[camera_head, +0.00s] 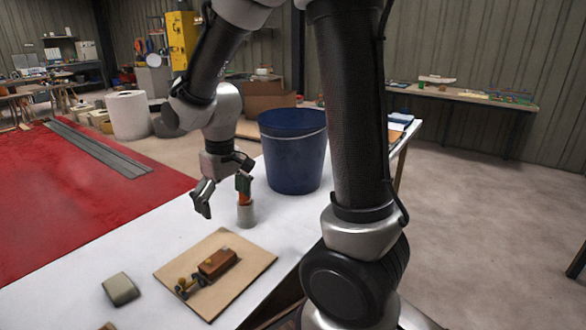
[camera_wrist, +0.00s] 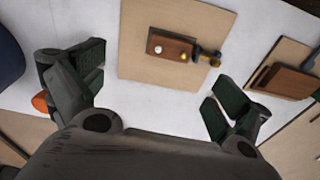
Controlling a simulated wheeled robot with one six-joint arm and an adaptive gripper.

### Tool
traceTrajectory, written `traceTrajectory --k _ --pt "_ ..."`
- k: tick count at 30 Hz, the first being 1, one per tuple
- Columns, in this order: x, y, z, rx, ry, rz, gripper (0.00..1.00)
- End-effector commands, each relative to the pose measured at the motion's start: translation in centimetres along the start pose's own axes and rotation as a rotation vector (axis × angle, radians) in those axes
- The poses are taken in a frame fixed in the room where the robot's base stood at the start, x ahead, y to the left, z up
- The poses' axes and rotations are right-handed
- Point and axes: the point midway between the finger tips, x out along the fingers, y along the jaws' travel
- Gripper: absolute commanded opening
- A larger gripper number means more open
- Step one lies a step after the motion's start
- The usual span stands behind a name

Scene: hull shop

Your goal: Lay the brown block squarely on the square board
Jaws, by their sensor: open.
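The tan square board (camera_head: 240,283) lies on the white table, and it also shows in the wrist view (camera_wrist: 140,65). A brown block (camera_head: 217,262) lies on it, roughly in line with its edges; the wrist view shows the block (camera_wrist: 172,47) with a pale round spot on top. A small dark and brass piece (camera_head: 185,289) is at the block's end, also on the board; I cannot tell whether they are joined. My gripper (camera_head: 222,200) is open and empty, above the table behind the board. In the wrist view its fingers (camera_wrist: 155,90) are spread wide.
A grey cup (camera_head: 246,215) with an orange-topped item stands close to my gripper. A blue bucket (camera_head: 293,150) is behind it. A grey-green block (camera_head: 121,289) lies left of the board. Another dark brown piece (camera_wrist: 285,80) lies on tan material at right.

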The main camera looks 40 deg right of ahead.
Motion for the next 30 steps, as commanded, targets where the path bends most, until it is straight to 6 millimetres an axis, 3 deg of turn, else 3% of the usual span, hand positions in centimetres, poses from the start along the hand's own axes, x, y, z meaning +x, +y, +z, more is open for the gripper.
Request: traceTrajectory --k 1,6,12,15,19,30 --pt "-2.4 1.1 1.1 0.027 0.037 0.001 1.00" --pt "-8.8 4.2 6.5 0.109 0.134 0.012 1.00" --pt "-13.4 6.1 13.4 0.194 0.234 0.036 1.00" --pt "-14.5 6.4 15.9 0.223 0.270 0.047 1.00" --pt "-15.1 6.5 17.9 0.244 0.294 0.056 1.00" --pt "-15.2 6.5 18.4 0.249 0.300 0.059 1.00"
